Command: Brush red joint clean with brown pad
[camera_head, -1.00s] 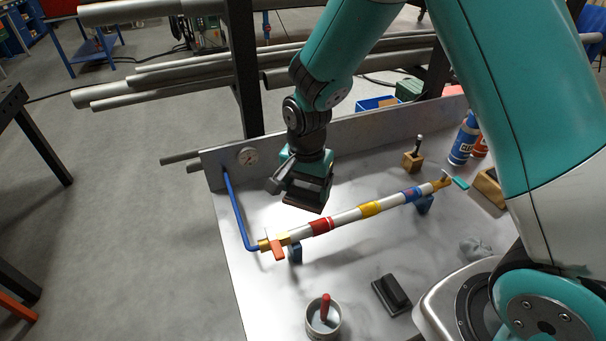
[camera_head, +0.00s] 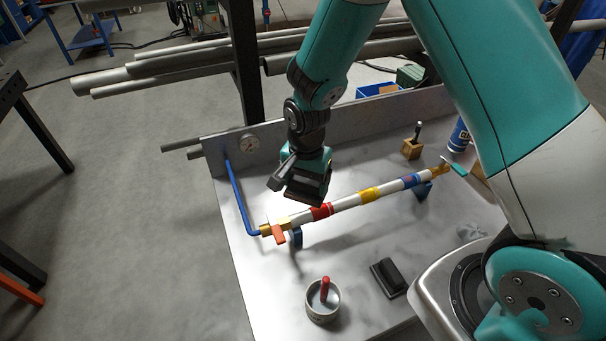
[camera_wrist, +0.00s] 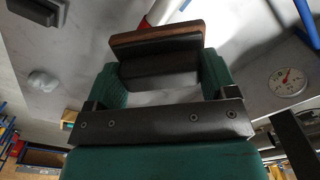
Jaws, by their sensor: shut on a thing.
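My gripper (camera_head: 303,182) is shut on the brown pad (camera_wrist: 158,39), a dark block with a brown face. In the wrist view the pad sits between the two green fingers. The red joint (camera_head: 321,211) is a red band on the white pipe (camera_head: 345,203), near its left end. In the head view the pad is just above and left of the red joint, partly overlapping it in the picture. I cannot tell whether they touch. In the wrist view, a bit of red (camera_wrist: 146,23) shows beside the pipe behind the pad.
The pipe also has a yellow band (camera_head: 369,194) and a blue band (camera_head: 411,180), and rests on blue supports (camera_head: 296,238). A cup with a red-handled tool (camera_head: 322,305) and a black block (camera_head: 388,279) stand in front.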

